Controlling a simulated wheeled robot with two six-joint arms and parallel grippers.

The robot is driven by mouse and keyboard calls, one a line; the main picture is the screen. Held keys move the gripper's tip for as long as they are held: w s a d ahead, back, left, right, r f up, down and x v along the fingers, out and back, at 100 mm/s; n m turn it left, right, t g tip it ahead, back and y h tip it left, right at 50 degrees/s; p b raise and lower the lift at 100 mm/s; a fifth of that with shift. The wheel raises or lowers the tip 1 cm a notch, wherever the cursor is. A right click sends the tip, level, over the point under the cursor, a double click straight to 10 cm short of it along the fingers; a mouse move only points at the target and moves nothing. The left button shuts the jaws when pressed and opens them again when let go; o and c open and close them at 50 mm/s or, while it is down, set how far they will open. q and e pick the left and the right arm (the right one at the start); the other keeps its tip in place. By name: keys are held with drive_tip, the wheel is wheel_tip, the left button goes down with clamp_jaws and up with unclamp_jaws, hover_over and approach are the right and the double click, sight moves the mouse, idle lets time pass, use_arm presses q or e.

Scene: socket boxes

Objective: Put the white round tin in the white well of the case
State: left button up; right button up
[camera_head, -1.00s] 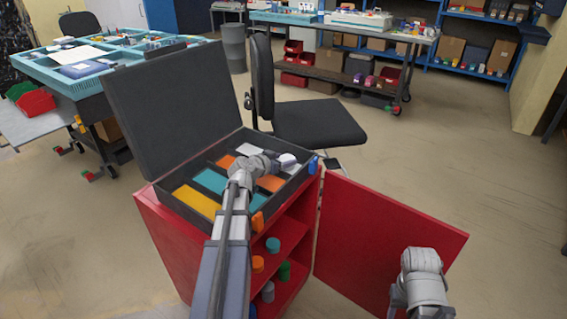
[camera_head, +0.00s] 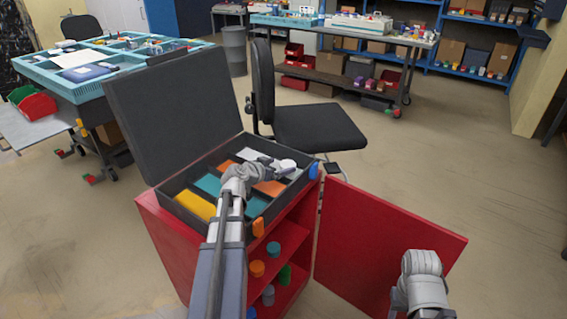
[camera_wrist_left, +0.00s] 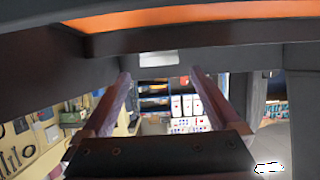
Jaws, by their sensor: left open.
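The case (camera_head: 165,197) stands open on the red cabinet, with coloured wells inside. A white round object (camera_head: 287,164), which looks like the white round tin, is at the case's right side, just beyond my left gripper. A pale well floor (camera_head: 250,153) shows at the back of the case and another beside the tin. My left gripper (camera_head: 276,162) is low over the case, close to the tin; I cannot tell if they touch. In the left wrist view its fingers (camera_wrist_left: 160,85) are apart with no tin visible between them. My right gripper is not in view; only its arm shows.
The raised lid (camera_head: 170,110) stands at the case's back left. Orange (camera_head: 258,228) and blue (camera_head: 314,168) pieces sit at the case's right edge. The red door (camera_head: 380,245) hangs open at right. Coloured tins sit on the shelves below. A black chair (camera_head: 310,125) stands behind.

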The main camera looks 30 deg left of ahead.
use_arm(q)
drive_tip(key=p+v, duration=0.2)
drive_tip(key=v, duration=0.7)
drive_tip(key=shift+p, duration=0.35)
drive_tip(key=shift+w, duration=0.1)
